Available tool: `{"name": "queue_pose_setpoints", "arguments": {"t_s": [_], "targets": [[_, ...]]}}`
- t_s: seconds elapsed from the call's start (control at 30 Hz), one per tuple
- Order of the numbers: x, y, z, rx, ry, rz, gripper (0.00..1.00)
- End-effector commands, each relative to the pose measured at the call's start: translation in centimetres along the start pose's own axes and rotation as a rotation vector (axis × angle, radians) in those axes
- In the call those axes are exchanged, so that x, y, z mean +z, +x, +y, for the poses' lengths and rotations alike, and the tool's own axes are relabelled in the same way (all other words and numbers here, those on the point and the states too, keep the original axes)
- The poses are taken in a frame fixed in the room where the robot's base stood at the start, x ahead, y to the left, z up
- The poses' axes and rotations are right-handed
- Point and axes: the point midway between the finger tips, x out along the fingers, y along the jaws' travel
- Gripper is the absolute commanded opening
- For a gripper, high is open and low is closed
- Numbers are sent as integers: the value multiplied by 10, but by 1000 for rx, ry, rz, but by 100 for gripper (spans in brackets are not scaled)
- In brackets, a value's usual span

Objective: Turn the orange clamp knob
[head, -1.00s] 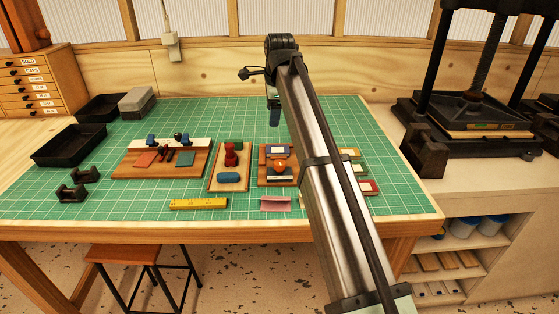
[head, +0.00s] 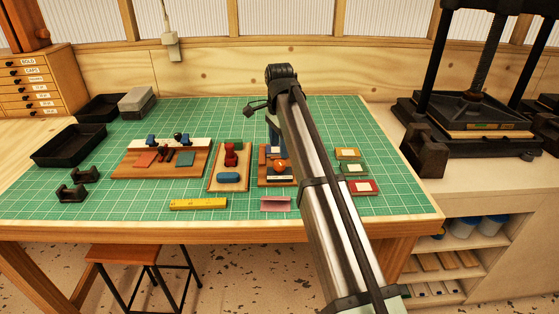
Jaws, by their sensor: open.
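The orange clamp knob (head: 281,165) sits on a small wooden board (head: 265,180) near the middle of the green mat, in the head view. Pale and dark parts lie around the knob on that board. My arm reaches in from the lower right and its end bends down over the back of the board. My gripper (head: 274,148) is small and dark, just above and behind the knob. It is open, and its fingertips are partly hidden by my arm. I cannot tell whether it touches anything on the board.
A board with a red piece (head: 231,155) stands close on the left. A larger board (head: 160,160) lies further left. Coloured blocks (head: 363,187) lie to the right. A yellow bar (head: 198,204) and a pink channel (head: 275,204) lie in front. The mat behind is clear.

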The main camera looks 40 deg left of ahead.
Motion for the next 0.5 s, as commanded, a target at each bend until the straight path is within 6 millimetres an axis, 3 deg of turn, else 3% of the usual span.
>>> {"name": "queue_pose_setpoints", "arguments": {"t_s": [0.2, 0.5], "targets": [[0, 36, 1, 1, 0, 0, 65], [0, 60, 0, 0, 1, 0, 65]]}}
